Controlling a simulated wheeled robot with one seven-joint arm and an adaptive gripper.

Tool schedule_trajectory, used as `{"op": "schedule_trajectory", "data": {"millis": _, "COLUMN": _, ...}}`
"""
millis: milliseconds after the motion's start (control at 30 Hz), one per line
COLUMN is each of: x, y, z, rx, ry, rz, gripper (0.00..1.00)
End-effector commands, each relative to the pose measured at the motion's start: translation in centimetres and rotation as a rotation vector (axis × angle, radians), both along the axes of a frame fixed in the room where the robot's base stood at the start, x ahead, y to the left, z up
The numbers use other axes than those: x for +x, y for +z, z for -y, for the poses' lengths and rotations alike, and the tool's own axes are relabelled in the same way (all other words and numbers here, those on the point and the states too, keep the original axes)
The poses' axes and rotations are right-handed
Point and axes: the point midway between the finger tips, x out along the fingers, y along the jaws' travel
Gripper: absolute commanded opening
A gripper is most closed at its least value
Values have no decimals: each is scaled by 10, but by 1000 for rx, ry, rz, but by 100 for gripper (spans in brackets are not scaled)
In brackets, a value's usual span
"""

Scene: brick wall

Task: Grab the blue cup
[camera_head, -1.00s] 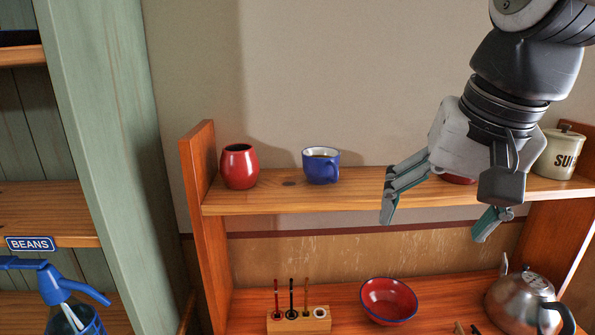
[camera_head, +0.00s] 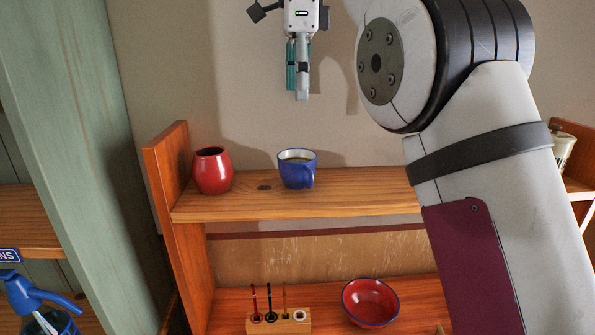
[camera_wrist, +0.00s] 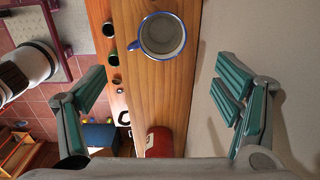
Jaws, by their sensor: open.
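The blue cup (camera_head: 297,170) stands upright on the upper wooden shelf, right of a red cup (camera_head: 212,171), with its handle turned towards the front. From above, in the wrist view, the blue cup (camera_wrist: 162,37) is near the top of the picture, its pale inside showing and its handle pointing left. My gripper (camera_head: 298,88) hangs above the blue cup, seen edge-on with fingers pointing down, clear of it. In the wrist view my gripper (camera_wrist: 163,80) has its fingers spread wide with nothing between them; the red cup (camera_wrist: 159,142) shows low in the middle.
The wooden shelf (camera_head: 350,192) has an upright panel (camera_head: 167,165) at its left end. Below are a red bowl (camera_head: 370,301) and a small wooden holder (camera_head: 278,319). My arm hides the shelf's right part. A pale canister (camera_head: 563,150) shows partly there.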

Motion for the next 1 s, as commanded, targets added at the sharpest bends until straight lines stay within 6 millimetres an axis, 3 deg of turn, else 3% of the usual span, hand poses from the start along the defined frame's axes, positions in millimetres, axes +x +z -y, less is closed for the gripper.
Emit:
{"op": "schedule_trajectory", "data": {"millis": 267, "x": 2, "y": -14, "z": -4, "rx": -4, "ry": -24, "rz": -7, "gripper": 83}}
{"op": "schedule_trajectory", "data": {"millis": 800, "x": 1, "y": -77, "z": -3, "rx": -3, "ry": -22, "rz": -6, "gripper": 83}}
{"op": "schedule_trajectory", "data": {"millis": 1000, "x": 1, "y": -88, "z": -3, "rx": -3, "ry": -22, "rz": -4, "gripper": 83}}
